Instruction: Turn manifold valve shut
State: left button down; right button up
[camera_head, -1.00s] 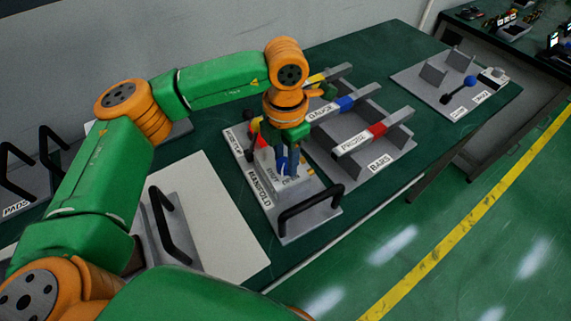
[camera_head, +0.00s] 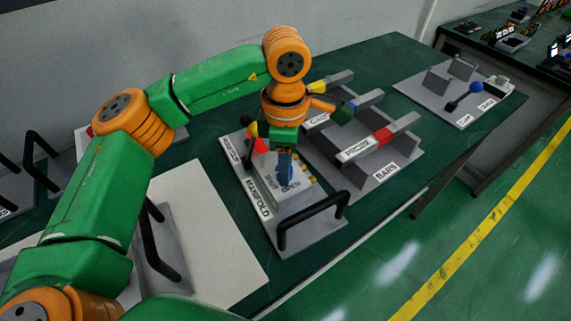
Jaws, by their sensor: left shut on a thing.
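The manifold (camera_head: 312,228) is a grey plate on the green table, with a raised light block (camera_head: 263,188) marked SHUT and OPEN and a black handle at its near end. My left gripper (camera_head: 285,172) points down over this block and is shut on a blue part, which I take to be the valve handle. The jaws and wrist hide most of the valve, so its exact angle cannot be told. A red part (camera_head: 260,146) shows left of the wrist. My right gripper is not in view.
The rack marked BARS (camera_head: 405,150), with several bars, stands close right of the manifold. A plate with a blue ball-ended lever (camera_head: 476,87) is at the far right. A pale board (camera_head: 210,230) lies left.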

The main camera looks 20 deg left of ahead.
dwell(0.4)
pick_arm(q)
jog(key=shift+c, duration=2.2)
grip_release()
notch_tip(320, 180, up, 7)
jog(key=shift+r, duration=0.15)
